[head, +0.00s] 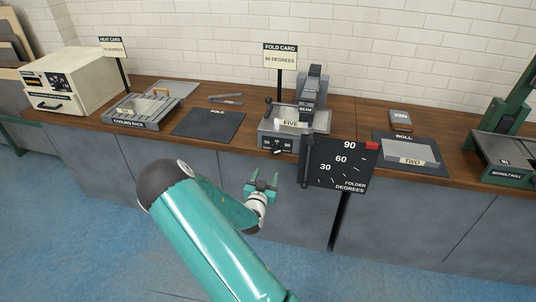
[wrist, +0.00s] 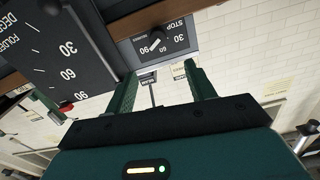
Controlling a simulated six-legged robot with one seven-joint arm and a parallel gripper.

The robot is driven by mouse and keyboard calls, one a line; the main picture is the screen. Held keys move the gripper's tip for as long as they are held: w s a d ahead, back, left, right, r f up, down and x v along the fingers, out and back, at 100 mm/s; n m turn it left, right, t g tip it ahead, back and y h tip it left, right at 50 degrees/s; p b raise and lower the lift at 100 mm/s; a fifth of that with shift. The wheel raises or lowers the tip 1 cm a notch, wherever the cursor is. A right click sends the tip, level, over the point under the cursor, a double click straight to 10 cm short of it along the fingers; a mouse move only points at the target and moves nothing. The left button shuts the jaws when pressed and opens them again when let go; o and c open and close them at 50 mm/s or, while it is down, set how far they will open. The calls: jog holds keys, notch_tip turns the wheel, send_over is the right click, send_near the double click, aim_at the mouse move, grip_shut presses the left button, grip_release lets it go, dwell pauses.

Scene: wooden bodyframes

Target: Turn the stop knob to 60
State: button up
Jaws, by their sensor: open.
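The stop knob (head: 278,151) sits on the grey front panel of the folder (head: 265,141), below the strip marked FIVE. In the wrist view the knob (wrist: 155,43) shows a pale pointer on a dark dial marked STOP, with 30 and 60 legible; the picture is turned over, and I cannot tell its exact setting. My gripper (head: 262,183) is in front of and below the panel, apart from the knob. In the wrist view its two green fingers (wrist: 162,88) are spread with nothing between them, and the knob shows beyond their tips.
A black folder degrees plate (head: 338,168) with a red block (head: 372,145) at 90 hangs right of the knob, past the counter's front edge. A fold card (head: 280,56) stands behind. The cooling rack (head: 130,122) is left, the roll mat (head: 430,166) right. Floor is open.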

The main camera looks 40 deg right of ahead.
aim_at(275, 151)
jog(key=x, duration=1.3)
jog(key=shift+w+d+f, duration=0.1)
jog(key=shift+d, duration=0.25)
jog(key=shift+c, duration=0.2)
jog(key=c, duration=0.9)
